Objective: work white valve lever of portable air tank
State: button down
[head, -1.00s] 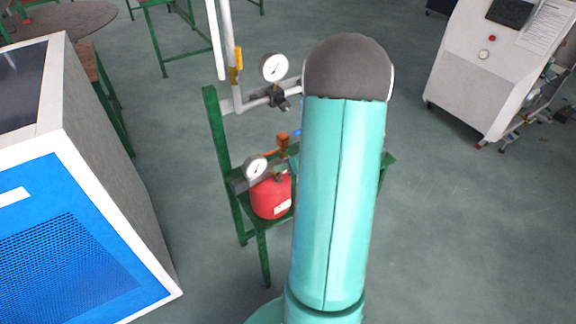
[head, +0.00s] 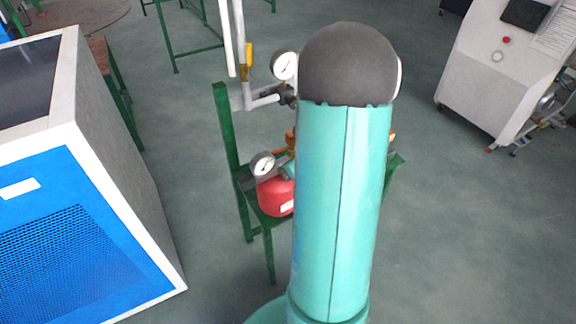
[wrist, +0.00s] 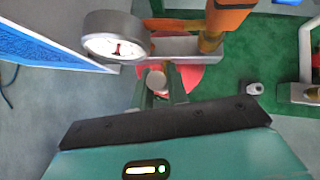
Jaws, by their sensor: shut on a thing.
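The red portable air tank (head: 275,196) sits on a green stand in the head view, its right part hidden behind my arm. In the wrist view its red top (wrist: 188,76) shows behind the fingers. A round white gauge (head: 263,165) is on the tank's fitting; it is large at upper left in the wrist view (wrist: 116,37). My gripper (wrist: 161,94) is at the tank's fitting, its two dark fingers shut on a small pale round-ended piece (wrist: 156,82), which looks like the white valve lever. The rest of the lever is hidden. The head view hides the fingertips.
An orange fitting (wrist: 226,18) and a grey metal bar (wrist: 185,47) lie close beyond the fingers. A second gauge (head: 285,66) and pipes rise behind the tank. A blue-and-white cabinet (head: 150,180) stands left.

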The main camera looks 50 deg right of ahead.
jog(key=c, duration=1.4)
grip_release()
jog(key=shift+w, duration=0.1)
jog(key=shift+o, duration=0.2)
jog(key=v, duration=1.4)
jog(key=w+a+r+n+g+y, duration=0.1)
jog(key=w+a+r+n+y, duration=0.15)
jog(key=a+n, duration=0.6)
jog(key=w+a+r+n+g+y, duration=0.15)
jog(key=a+r+n, duration=0.25)
jog(key=a+n, duration=0.45)
jog(key=s+a+r+n+h, duration=0.2)
jog(key=s+a+r+n, duration=0.1)
jog(key=a+n, duration=0.4)
jog(key=s+a+r+n+h, duration=0.1)
jog(key=s+a+r+n, duration=0.2)
jog(key=a+n, duration=0.5)
jog(key=n+g, duration=0.1)
jog(key=n, duration=0.2)
jog(key=shift+r+n+h, duration=0.3)
jog(key=shift+n+h, duration=0.1)
